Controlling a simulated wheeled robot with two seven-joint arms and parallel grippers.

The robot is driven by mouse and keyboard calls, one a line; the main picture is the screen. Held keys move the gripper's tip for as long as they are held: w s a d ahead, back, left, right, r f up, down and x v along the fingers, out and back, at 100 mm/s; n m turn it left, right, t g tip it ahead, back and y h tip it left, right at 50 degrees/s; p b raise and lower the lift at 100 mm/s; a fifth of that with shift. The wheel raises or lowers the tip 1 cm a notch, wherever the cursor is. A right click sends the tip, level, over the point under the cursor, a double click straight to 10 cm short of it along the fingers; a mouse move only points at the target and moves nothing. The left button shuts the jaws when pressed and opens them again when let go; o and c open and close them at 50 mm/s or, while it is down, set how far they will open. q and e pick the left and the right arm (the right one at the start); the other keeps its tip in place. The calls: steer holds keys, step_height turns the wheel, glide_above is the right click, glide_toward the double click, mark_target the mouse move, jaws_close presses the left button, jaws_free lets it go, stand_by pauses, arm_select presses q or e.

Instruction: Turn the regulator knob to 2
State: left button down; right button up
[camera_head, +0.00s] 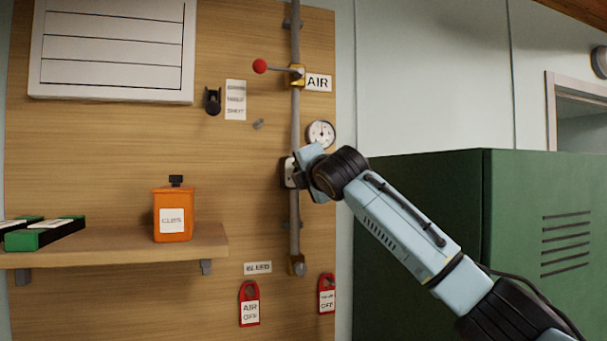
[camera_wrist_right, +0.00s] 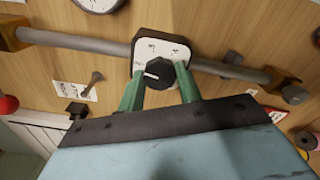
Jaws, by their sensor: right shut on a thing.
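The regulator (camera_wrist_right: 147,46) is a dark box with a white dial face on the grey pipe; its edge also shows in the head view (camera_head: 287,172). Its black round knob (camera_wrist_right: 162,73) carries a white pointer mark, which points to the left in the right wrist view. The dial marks are too small to read. My right gripper (camera_wrist_right: 160,86) has its green fingers on either side of the knob and is shut on it. In the head view my right gripper (camera_head: 299,172) hides most of the regulator. My left gripper is not in view.
A pressure gauge (camera_head: 321,134) sits just above my right wrist. A red-ended valve lever (camera_head: 260,66) is higher on the pipe. A shelf (camera_head: 120,249) at left holds an orange CLIPS box (camera_head: 173,215). Red tags (camera_head: 249,304) hang below. A green cabinet (camera_head: 430,200) stands right.

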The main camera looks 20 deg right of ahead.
steer(key=shift+n, duration=0.9)
steer(key=o, duration=1)
steer(key=shift+s, duration=0.1)
steer(key=s+b, duration=0.2)
steer(key=s, duration=0.2)
steer(key=s+b, duration=0.1)
steer(key=s, duration=0.3)
steer(key=s+b, duration=0.2)
steer(key=s, duration=0.3)
steer(key=shift+s+d+b, duration=0.1)
steer(key=shift+d+b, duration=0.15)
steer(key=shift+b, duration=0.05)
